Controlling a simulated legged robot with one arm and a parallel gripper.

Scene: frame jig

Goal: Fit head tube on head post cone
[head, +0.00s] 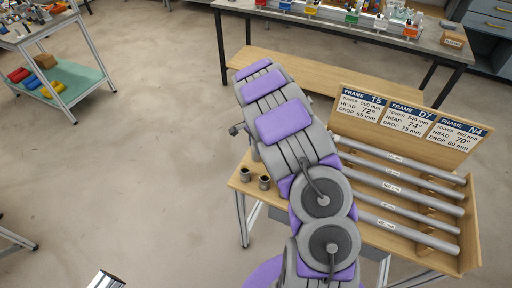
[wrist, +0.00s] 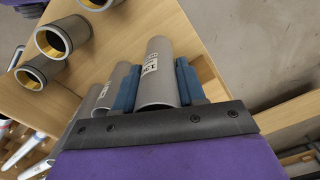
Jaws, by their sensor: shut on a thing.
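In the wrist view my gripper (wrist: 158,88) has its two blue fingers on either side of a labelled grey tube (wrist: 157,62) and is shut on it. The tube's open near end faces the camera. I cannot tell whether it touches the wooden top below. In the head view my arm hides the gripper and held tube. No head post cone can be made out for certain.
In the head view, a wooden bench (head: 370,238) carries long grey tubes (head: 405,185) in a rack, with a sign board (head: 410,122) behind. Two short tubes (head: 255,178) stand at its left corner.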

